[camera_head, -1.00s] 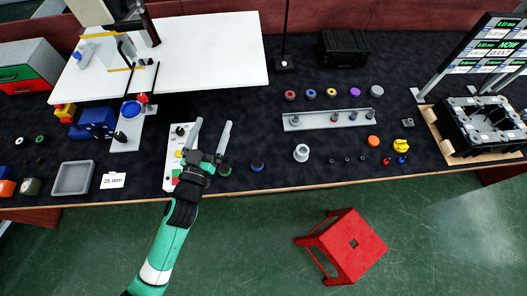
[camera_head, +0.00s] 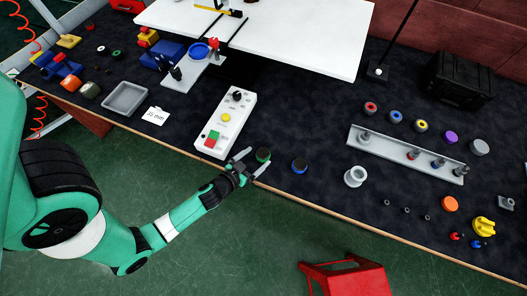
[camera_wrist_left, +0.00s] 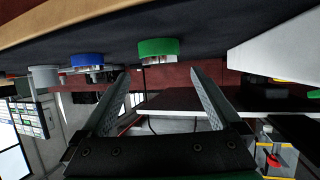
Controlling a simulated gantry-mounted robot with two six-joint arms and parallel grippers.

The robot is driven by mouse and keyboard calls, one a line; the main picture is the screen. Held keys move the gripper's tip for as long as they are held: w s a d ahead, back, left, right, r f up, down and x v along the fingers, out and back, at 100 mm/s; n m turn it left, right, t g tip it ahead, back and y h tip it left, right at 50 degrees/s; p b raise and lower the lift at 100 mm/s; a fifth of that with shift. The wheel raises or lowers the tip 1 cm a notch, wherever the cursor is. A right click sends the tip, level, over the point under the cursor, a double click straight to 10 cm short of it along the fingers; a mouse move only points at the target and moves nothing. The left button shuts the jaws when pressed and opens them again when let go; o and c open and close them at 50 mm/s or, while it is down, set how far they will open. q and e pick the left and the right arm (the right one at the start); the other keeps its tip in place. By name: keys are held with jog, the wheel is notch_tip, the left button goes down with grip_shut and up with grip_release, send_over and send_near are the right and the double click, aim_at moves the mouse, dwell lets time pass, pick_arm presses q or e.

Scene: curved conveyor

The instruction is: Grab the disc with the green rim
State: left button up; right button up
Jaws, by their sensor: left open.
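The disc with the green rim (camera_head: 263,155) is dark on top and sits near the table's front edge, just right of the white control box. My left gripper (camera_head: 252,163) is open, with its two fingers reaching toward this disc in the head view. In the left wrist view the green-rimmed disc (camera_wrist_left: 159,47) shows beyond the space between the open fingers (camera_wrist_left: 160,85). It appears apart from both fingers there. The disc with the blue rim (camera_head: 299,166) stands a little to the right; it also shows in the left wrist view (camera_wrist_left: 88,60). My right gripper is not in view.
The white control box (camera_head: 226,124) stands close left of the gripper. A light grey flanged ring (camera_head: 355,176) and a metal rail (camera_head: 405,153) with pegs lie farther right. A grey tray (camera_head: 124,98) is at the left. A red stool (camera_head: 345,278) stands on the floor.

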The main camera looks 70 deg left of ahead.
aim_at(264, 152)
pick_arm(q)
jog(key=shift+w+a+f, duration=0.3)
jog(key=shift+w+f, duration=0.1)
jog(key=shift+w, duration=0.1)
jog(key=x, duration=0.4)
jog(key=shift+w+a+f+b, duration=0.1)
jog(key=shift+w+b, duration=0.1)
jog(key=shift+b, duration=0.15)
jog(key=shift+s, duration=0.1)
jog(key=c, duration=1.4)
jog(key=shift+c, duration=0.2)
jog(key=shift+r+p, duration=0.4)
jog(key=shift+p, duration=0.1)
grip_shut()
jog(key=r+p, duration=0.3)
jog(key=shift+s+d+r, duration=0.3)
jog(key=shift+d+r, duration=0.05)
jog(key=shift+d, duration=0.05)
jog(key=s+d+r+b, duration=0.2)
jog(key=s+d+r, duration=0.6)
jog(key=s+d, duration=0.1)
jog(key=shift+s+r+b, duration=0.25)
jog(key=shift+s+b, duration=0.05)
